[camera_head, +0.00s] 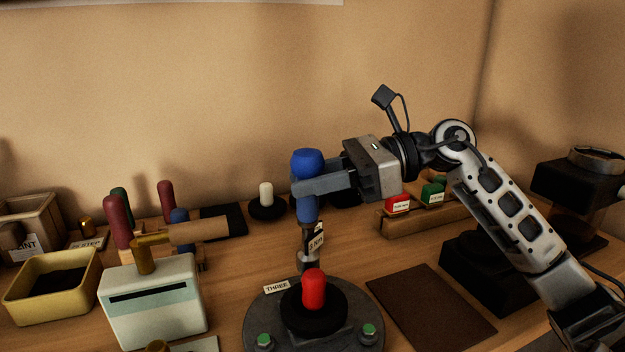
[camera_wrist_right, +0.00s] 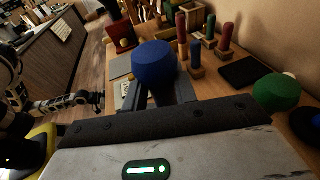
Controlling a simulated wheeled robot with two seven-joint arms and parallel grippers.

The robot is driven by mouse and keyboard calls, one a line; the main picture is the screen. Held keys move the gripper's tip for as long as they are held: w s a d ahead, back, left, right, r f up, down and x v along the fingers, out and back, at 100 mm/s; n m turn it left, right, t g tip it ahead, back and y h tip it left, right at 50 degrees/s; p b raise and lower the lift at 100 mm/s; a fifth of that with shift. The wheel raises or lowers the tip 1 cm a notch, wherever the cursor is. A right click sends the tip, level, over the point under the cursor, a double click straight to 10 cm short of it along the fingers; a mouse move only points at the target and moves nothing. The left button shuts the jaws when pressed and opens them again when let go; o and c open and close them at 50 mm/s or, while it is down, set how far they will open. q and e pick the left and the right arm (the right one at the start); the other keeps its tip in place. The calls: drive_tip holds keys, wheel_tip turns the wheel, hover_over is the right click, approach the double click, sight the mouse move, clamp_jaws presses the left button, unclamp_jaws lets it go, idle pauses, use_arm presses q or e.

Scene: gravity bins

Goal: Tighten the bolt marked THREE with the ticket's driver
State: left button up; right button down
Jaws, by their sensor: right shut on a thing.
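My right gripper (camera_head: 318,184) is shut on a driver with a blue handle (camera_head: 307,162); the handle's blue top also shows in the right wrist view (camera_wrist_right: 154,62). The driver stands upright, with a small tag (camera_head: 317,238) on its shaft. Its lower end is at the far side of a round dark plate (camera_head: 258,312), beside the THREE label (camera_head: 277,287). The bolt there is hidden, so I cannot tell whether the driver touches it. A red knob (camera_head: 314,288) stands on the plate, with green-topped bolts at its front. An arm, probably my left, shows small in the right wrist view.
A pale slotted box (camera_head: 152,305), a yellow bin (camera_head: 50,290) and several upright handles are on the left. A wooden rack (camera_head: 415,220) with red and green labelled blocks stands behind right. A flat brown mat (camera_head: 430,308) lies right of the plate.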

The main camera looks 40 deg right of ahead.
use_arm(q)
drive_tip(key=shift+f+b, duration=0.3)
drive_tip(key=shift+f, duration=0.1)
idle(0.8)
drive_tip(key=shift+r, duration=0.1)
use_arm(e)
drive_tip(key=shift+f+b, duration=0.25)
drive_tip(key=shift+b, duration=0.05)
use_arm(q)
drive_tip(key=shift+w, duration=0.1)
use_arm(e)
drive_tip(key=shift+f, duration=0.15)
use_arm(q)
drive_tip(key=shift+s, duration=0.25)
use_arm(e)
drive_tip(key=shift+f, duration=0.1)
use_arm(q)
drive_tip(key=shift+w+b, duration=0.3)
drive_tip(key=shift+b, duration=0.05)
use_arm(e)
drive_tip(key=shift+a, duration=0.1)
idle(0.3)
use_arm(q)
drive_tip(key=shift+s+f, duration=0.25)
drive_tip(key=shift+f, duration=0.05)
idle(0.7)
drive_tip(key=shift+w+r, duration=0.15)
drive_tip(key=shift+w, duration=0.1)
idle(0.5)
